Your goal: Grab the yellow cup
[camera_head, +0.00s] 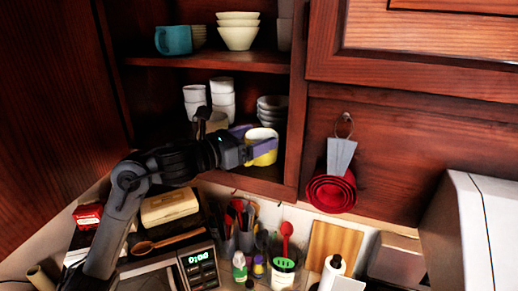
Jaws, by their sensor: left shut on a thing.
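The yellow cup (263,155) is at the front of the lower cupboard shelf, with a pale rim and yellow sides. My left gripper (249,146) reaches in from the left and is shut on the cup, its purplish fingers on either side of it. Part of the cup is hidden behind the fingers. I cannot tell whether the cup's base touches the shelf. My right gripper is not in view.
White cups (222,99) and stacked bowls (271,108) stand behind on the same shelf. A teal mug (174,40) and pale bowls (238,36) are on the shelf above. Red measuring cups (331,191) hang at right. The counter below is crowded with utensils.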

